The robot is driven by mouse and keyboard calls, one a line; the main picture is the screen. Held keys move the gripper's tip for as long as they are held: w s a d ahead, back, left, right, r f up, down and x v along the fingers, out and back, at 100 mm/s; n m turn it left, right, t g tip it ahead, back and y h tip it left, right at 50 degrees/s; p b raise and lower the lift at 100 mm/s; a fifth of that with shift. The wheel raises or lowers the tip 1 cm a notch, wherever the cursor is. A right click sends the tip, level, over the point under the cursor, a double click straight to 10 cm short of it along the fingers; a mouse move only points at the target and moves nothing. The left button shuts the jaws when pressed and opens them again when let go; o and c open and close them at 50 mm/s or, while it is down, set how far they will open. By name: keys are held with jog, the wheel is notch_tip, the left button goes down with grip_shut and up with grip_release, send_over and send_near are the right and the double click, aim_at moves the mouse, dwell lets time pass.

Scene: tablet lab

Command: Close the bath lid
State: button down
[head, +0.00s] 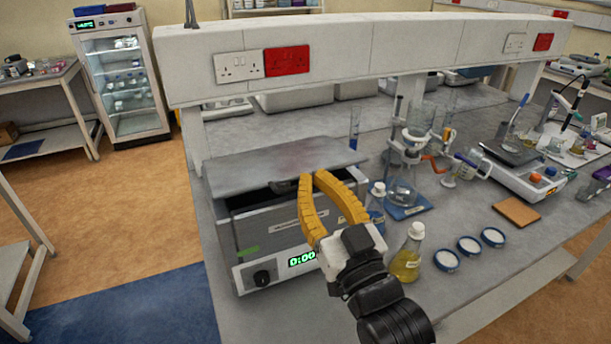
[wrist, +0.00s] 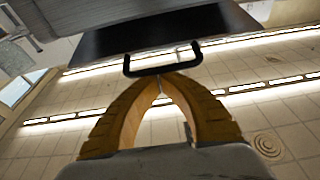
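The bath (head: 268,228) is a grey box on the bench with a dial and a green display. Its grey flat lid (head: 262,163) sits raised above the body, with a dark gap under its front edge. The lid's dark handle (head: 284,186) shows at that edge, partly hidden by my yellow fingers. In the wrist view the black U-shaped handle (wrist: 163,70) hangs from the lid's dark panel (wrist: 150,32). My gripper (head: 313,177) is at the handle, its curved fingertips together. In the wrist view the fingertips (wrist: 161,77) meet just below the handle bar; contact is unclear.
Right of my gripper stand a yellow flask (head: 407,258), a blue-labelled bottle (head: 376,205) and several blue-rimmed dishes (head: 469,245). A glassware stand (head: 408,211) is behind them. A white socket shelf (head: 365,45) runs behind the bath. Floor left of the bench is open.

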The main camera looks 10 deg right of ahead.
jog(key=shift+s+d+f+b, duration=0.1)
jog(key=shift+s+f+b, duration=0.05)
jog(key=shift+f+b, duration=0.65)
jog(key=shift+s+d+f+b, duration=0.15)
jog(key=shift+f+b, duration=0.4)
jog(key=shift+f, duration=0.4)
jog(key=shift+s+a+f+b, duration=0.1)
jog(key=shift+s+f+b, duration=0.05)
jog(key=shift+f+b, duration=0.65)
jog(key=shift+r, duration=0.1)
